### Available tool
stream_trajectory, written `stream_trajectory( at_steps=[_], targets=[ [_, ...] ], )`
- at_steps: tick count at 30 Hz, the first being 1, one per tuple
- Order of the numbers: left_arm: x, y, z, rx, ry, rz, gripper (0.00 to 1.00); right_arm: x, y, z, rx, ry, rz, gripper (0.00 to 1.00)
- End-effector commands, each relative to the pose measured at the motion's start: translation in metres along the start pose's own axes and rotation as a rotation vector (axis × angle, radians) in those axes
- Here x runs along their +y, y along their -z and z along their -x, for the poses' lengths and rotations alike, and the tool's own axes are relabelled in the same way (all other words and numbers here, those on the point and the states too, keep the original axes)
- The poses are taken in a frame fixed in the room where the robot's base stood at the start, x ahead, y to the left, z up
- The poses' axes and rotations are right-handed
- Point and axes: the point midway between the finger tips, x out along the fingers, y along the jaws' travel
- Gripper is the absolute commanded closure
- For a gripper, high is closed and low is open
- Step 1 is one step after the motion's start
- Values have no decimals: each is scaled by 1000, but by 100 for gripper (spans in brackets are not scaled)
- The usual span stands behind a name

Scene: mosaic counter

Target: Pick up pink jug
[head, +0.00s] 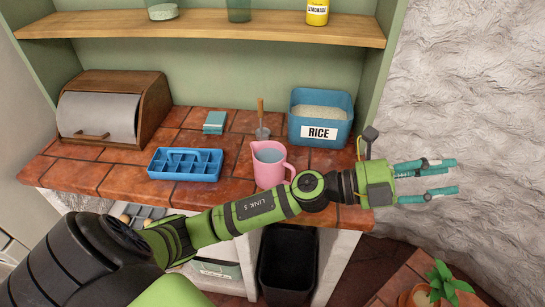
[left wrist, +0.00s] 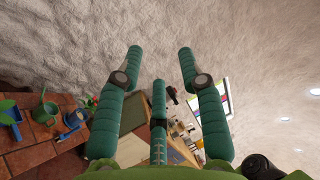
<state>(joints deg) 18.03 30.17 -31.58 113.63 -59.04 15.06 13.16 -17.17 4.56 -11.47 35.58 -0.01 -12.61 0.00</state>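The pink jug (head: 269,162) stands upright on the tiled counter, near its front edge, with its handle toward the right. My left arm crosses in front of the counter and slightly overlaps the jug's lower right side. My left gripper (head: 450,178) is well to the right of the jug, past the counter's end and in front of the rough wall. Its teal fingers are spread open and empty; in the left wrist view the open fingers (left wrist: 160,70) show with nothing between them. The jug is not seen in the left wrist view. My right gripper is not in view.
A blue compartment tray (head: 185,177) lies left of the jug. A blue rice bin (head: 320,110), a tool with a wooden handle (head: 262,115) and a small teal box (head: 214,122) stand behind. A wooden bread box (head: 110,108) is at left. A shelf (head: 200,29) overhangs the counter.

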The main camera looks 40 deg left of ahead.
Motion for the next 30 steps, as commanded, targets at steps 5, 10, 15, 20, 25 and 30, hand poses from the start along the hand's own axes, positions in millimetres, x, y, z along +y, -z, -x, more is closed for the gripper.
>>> stream_trajectory(
  at_steps=[5, 10, 15, 20, 25, 30],
  targets=[
    [62, 14, 20, 430, -410, -348, 61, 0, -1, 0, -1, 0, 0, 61],
    [108, -51, 108, 662, -976, -549, 61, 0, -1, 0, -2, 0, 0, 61],
    [88, -128, 205, 689, -1487, -572, 61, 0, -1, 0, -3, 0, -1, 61],
    [60, -158, 253, 657, -1727, -531, 61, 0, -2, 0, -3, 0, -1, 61],
    [54, -166, 269, 644, -1804, -507, 61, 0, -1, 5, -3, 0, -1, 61],
    [70, -164, 275, 647, -1805, -506, 61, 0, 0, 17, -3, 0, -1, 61]
  ],
)
